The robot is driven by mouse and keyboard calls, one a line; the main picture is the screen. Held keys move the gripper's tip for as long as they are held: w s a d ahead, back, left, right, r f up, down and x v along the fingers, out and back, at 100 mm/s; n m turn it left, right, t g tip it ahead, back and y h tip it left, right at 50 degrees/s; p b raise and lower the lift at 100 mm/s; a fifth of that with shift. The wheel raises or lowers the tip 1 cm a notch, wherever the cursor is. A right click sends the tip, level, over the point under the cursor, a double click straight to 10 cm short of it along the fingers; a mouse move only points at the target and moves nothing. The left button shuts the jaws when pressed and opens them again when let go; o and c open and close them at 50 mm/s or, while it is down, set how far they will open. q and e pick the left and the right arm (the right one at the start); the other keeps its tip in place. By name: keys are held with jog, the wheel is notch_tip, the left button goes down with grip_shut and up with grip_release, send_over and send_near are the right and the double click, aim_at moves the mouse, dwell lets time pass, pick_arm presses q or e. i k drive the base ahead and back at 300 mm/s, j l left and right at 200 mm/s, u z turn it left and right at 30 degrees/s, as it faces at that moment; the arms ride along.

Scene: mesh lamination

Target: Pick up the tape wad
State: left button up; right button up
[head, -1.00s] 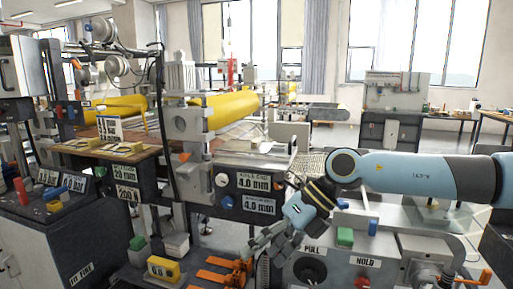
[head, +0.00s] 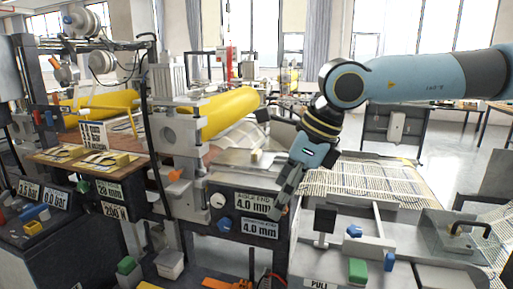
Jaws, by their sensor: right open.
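My right gripper (head: 283,203) hangs from the blue arm at upper right, fingers pointing down and left. It is open, and nothing shows between its fingers. The fingertips are in front of the right edge of the dark panel (head: 240,207) with the 4.0 mm labels. I cannot identify the tape wad for certain. A small tan lump (head: 254,156) sits on the metal bed behind that panel, left of the gripper and apart from it; it is too small to tell what it is. My left gripper is out of view.
A yellow roller (head: 228,112) lies behind the upright roller housing (head: 180,130). Beige mesh (head: 365,180) spreads to the right of the gripper. A dark post (head: 325,222), blue and green blocks (head: 357,270) and a metal box with a handle (head: 465,240) stand at front right.

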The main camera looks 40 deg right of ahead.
aim_at(256, 154)
jog(key=i+l, duration=0.25)
jog(key=l, duration=0.15)
jog(key=i+l, duration=0.55)
jog(key=l, duration=0.25)
jog(key=i+l, duration=0.25)
jog(key=l, duration=0.15)
